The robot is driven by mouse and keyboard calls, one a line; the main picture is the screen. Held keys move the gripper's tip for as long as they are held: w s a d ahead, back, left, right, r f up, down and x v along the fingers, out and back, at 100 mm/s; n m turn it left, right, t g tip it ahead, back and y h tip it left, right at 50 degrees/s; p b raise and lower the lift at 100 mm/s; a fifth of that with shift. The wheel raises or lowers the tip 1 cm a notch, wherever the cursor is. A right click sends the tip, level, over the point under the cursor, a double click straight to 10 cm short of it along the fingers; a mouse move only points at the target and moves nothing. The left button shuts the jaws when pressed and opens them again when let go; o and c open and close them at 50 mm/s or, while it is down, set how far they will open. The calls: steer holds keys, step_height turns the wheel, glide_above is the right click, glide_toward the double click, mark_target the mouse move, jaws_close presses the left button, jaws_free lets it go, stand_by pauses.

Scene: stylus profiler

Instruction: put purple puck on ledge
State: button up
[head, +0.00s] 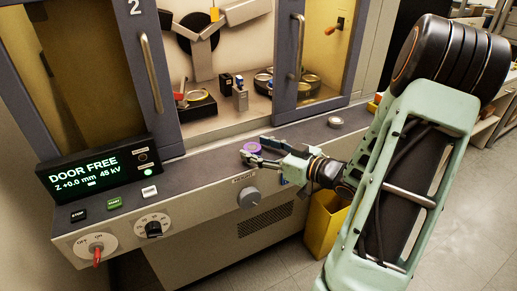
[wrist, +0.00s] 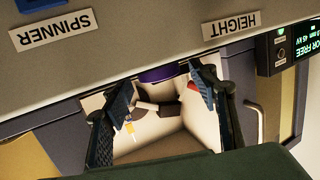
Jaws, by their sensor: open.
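The purple puck (head: 253,148) shows on the ledge (head: 205,163) along the machine's front, just behind the front panel's top edge. My gripper (head: 255,150) is open, its fingers reaching in from the right, one on the near side of the puck and one on the far side. In the wrist view the purple puck (wrist: 163,74) lies between the two spread fingertips of my gripper (wrist: 162,84), with gaps visible at both sides. Its lower part is hidden by the panel edge there.
A silver round piece (head: 335,122) sits on the ledge to the right. A display reading DOOR FREE (head: 98,168) stands at the left. A knob (head: 248,197) projects from the panel below the puck. The doors are apart, exposing the chamber. A yellow bin (head: 323,225) stands below.

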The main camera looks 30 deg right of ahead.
steer(key=shift+r, duration=0.35)
steer(key=p+v, duration=0.1)
steer(key=v, duration=1.1)
steer(key=shift+f+p, duration=0.2)
steer(key=shift+p, duration=0.1)
